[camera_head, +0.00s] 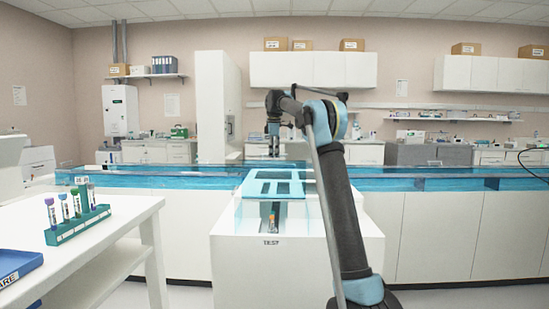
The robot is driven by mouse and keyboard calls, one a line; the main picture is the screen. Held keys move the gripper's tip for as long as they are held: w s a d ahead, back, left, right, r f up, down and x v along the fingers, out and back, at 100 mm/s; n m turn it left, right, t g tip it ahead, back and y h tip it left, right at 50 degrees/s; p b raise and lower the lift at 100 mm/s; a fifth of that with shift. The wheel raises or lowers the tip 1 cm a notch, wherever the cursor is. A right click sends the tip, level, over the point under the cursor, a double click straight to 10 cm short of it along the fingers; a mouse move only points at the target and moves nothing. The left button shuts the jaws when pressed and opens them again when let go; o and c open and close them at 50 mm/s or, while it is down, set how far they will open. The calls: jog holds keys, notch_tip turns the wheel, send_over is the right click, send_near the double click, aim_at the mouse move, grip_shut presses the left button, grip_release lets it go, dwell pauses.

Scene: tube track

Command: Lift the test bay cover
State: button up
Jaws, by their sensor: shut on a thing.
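The test bay cover (253,187) is a translucent blue panel with dark blue openings, over the white bay marked TEST (222,246) in the middle of the view. My gripper (273,153) is at the far edge of the cover, pointing down, and is shut on it. The fingertips are small and the exact grip on the cover is hard to see. I cannot tell how far the cover stands off the bay. Below it, inside the bay, a small dark item with an orange part (271,222) shows.
A blue-walled track (440,184) runs across behind the bay. At left, a white table (112,222) carries a green rack (78,225) with several tubes and a blue tray (14,264). My arm fills the space right of the bay.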

jog(key=shift+w, duration=0.15)
notch_tip(320, 180, up, 12)
jog(key=shift+s, duration=0.4)
dwell(0.3)
dwell(0.4)
